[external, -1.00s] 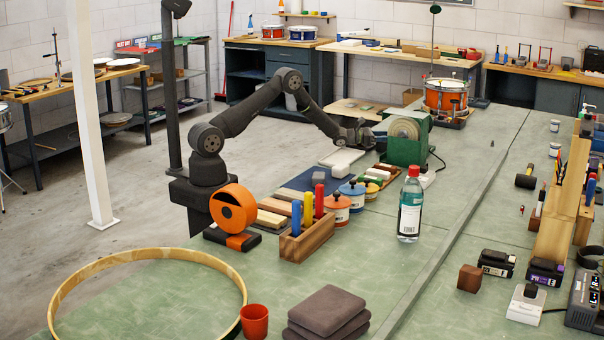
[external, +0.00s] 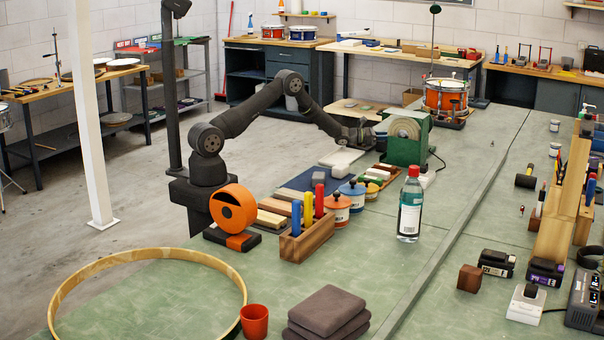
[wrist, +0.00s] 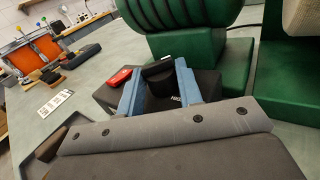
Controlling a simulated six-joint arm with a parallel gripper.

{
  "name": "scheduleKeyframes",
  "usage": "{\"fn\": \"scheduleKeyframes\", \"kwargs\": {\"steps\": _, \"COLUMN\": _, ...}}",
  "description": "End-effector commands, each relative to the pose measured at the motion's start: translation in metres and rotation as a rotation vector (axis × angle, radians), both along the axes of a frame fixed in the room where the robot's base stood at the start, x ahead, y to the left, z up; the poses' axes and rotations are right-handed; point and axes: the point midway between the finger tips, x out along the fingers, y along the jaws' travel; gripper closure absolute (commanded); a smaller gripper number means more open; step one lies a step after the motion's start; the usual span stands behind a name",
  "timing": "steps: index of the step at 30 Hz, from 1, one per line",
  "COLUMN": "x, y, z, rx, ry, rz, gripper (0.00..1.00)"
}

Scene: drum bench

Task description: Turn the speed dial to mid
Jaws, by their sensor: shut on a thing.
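The green machine with the pale wheel (external: 404,128) stands on the bench beyond my arm. Its green body (wrist: 190,48) fills the upper part of the wrist view. The black speed dial (wrist: 158,78) sits on a dark box at its front. My gripper (wrist: 159,70) has its two blue fingers on either side of the dial and is shut on it. Part of a white marking shows beside the right finger; the rest of the scale is hidden, so the setting cannot be read. In the external view my gripper (external: 364,134) is at the machine's left side, and the dial is hidden.
A red switch (wrist: 118,77) is close to the left finger. A clear bottle with a red cap (external: 410,205), lidded jars (external: 352,194) and a wooden holder with coloured handles (external: 307,240) stand nearer on the bench. An orange drum (external: 446,97) stands behind the machine.

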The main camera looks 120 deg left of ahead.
Motion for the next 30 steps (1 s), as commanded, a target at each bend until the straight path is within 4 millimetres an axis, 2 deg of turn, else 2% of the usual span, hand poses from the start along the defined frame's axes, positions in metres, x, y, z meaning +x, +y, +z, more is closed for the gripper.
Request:
{"fn": "scheduleKeyframes", "kwargs": {"steps": 10, "x": -0.0002, "y": 0.0025, "z": 0.0010, "rx": 0.004, "ry": 0.002, "rz": -0.174, "gripper": 0.90}}
{"fn": "scheduleKeyframes", "kwargs": {"steps": 22, "x": 0.0002, "y": 0.0014, "z": 0.0007, "rx": 0.001, "ry": 0.003, "rz": -0.198, "gripper": 0.90}}
{"fn": "scheduleKeyframes", "kwargs": {"steps": 23, "x": 0.0002, "y": 0.0014, "z": 0.0007, "rx": 0.001, "ry": 0.003, "rz": -0.198, "gripper": 0.64}}
{"fn": "scheduleKeyframes", "kwargs": {"steps": 25, "x": 0.0000, "y": 0.0014, "z": 0.0007, "rx": 0.001, "ry": 0.003, "rz": -0.197, "gripper": 0.50}}
{"fn": "scheduleKeyframes", "kwargs": {"steps": 26, "x": -0.0001, "y": 0.0016, "z": 0.0006, "rx": 0.001, "ry": 0.003, "rz": -0.197, "gripper": 0.47}}
{"fn": "scheduleKeyframes", "kwargs": {"steps": 30, "x": -0.0007, "y": 0.0019, "z": 0.0003, "rx": 0.000, "ry": 0.002, "rz": -0.196, "gripper": 0.47}}
